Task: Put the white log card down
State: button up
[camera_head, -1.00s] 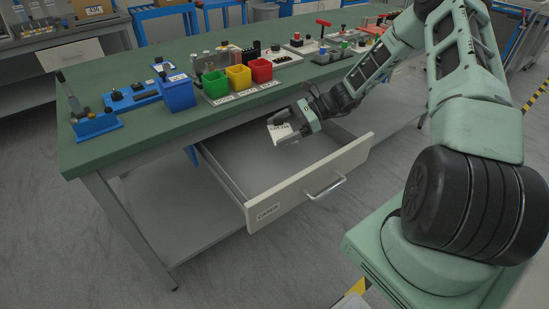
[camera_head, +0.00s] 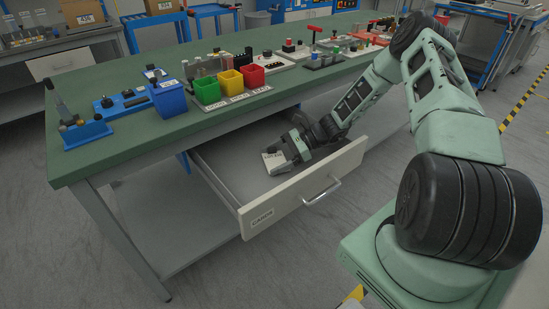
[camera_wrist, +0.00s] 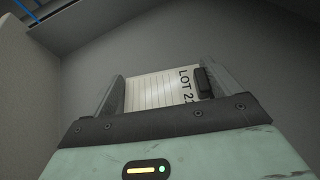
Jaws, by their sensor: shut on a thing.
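The white log card (camera_head: 273,161) is in my gripper (camera_head: 281,157), inside the open drawer (camera_head: 262,219) under the green-topped bench. In the wrist view the card (camera_wrist: 158,88) shows ruled lines and the print "LOT 2", with the rest of the print cut off by a finger. Both fingers of my gripper (camera_wrist: 160,90) are shut on it. The card is low in the drawer; I cannot tell whether it touches the drawer floor. The drawer's front carries a label and a metal handle.
On the green bench (camera_head: 100,165) stand a blue bin (camera_head: 167,100), a green bin (camera_head: 207,90), a yellow bin (camera_head: 231,82) and a red bin (camera_head: 252,75). Blue fixtures stand at the bench's left end. The drawer walls and front surround my gripper closely. The visible drawer floor looks otherwise empty.

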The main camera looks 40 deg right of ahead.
jog(key=o, duration=0.7)
jog(key=shift+f, duration=0.1)
jog(key=shift+r, duration=0.25)
jog(key=v, duration=0.7)
jog(key=shift+f, duration=0.1)
jog(key=shift+a+r, duration=0.15)
jog(key=shift+r, duration=0.15)
jog(key=s+a+r+n+g+h, duration=0.35)
jog(key=a+r+n, duration=0.35)
jog(key=a, duration=0.5)
jog(key=s+a+r+n+g+h, duration=0.3)
jog(key=s+a+r+n+g, duration=0.2)
jog(key=a+n, duration=0.45)
jog(key=s+a+r+n+t+h, duration=0.2)
jog(key=s+a+r+n, duration=0.2)
jog(key=s, duration=0.5)
jog(key=s+a+r+n+t+h, duration=0.1)
jog(key=s+a+r+n+h, duration=0.2)
jog(key=s+a+n, duration=0.3)
jog(key=s+r+n, duration=0.1)
jog(key=s+n, duration=0.2)
jog(key=s, duration=0.1)
jog(key=shift+t, duration=0.35)
